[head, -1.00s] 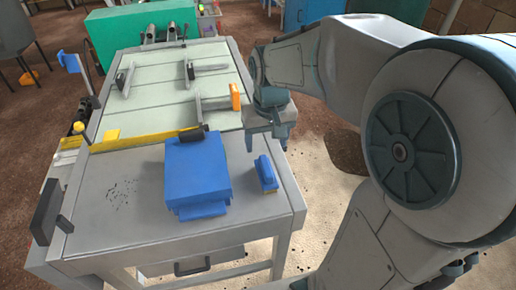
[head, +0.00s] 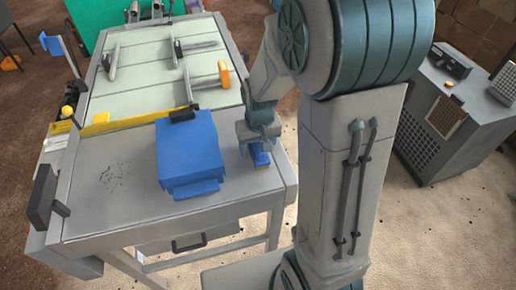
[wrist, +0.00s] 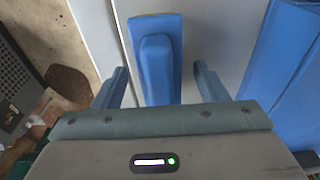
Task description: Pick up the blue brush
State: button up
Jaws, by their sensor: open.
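The blue brush (head: 261,160) lies on the grey workbench (head: 115,225) near its right edge, partly hidden behind my gripper in the head view. The wrist view shows the brush's blue back and raised handle (wrist: 157,65) pointing away from the camera. My gripper (wrist: 160,88) is open, with one finger on each side of the brush and a gap on both sides. In the head view my gripper (head: 257,145) is over the brush. I cannot tell how far the fingertips are above the bench.
A large blue box (head: 187,150) stands on the bench just left of the brush; it also shows at the right of the wrist view (wrist: 285,85). A yellow bar (head: 120,122) and several clamps lie farther back. A grey cabinet (head: 440,120) stands at the right.

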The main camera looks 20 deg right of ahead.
jog(key=shift+f, duration=0.4)
jog(key=c, duration=1.1)
jog(key=shift+r, duration=0.15)
jog(key=shift+w+r, duration=0.1)
jog(key=shift+r, duration=0.5)
notch_tip(320, 180, up, 3)
jog(key=shift+f+b, duration=0.1)
jog(key=shift+b, duration=0.3)
jog(key=s+d+r, duration=0.2)
jog(key=s, duration=0.1)
jog(key=s+d+r+b, duration=0.1)
jog(key=s+d+r, duration=0.1)
jog(key=s, duration=0.1)
jog(key=s+d+r, duration=0.2)
jog(key=s+d, duration=0.1)
jog(key=shift+s+r, duration=0.2)
jog(key=shift+r, duration=0.15)
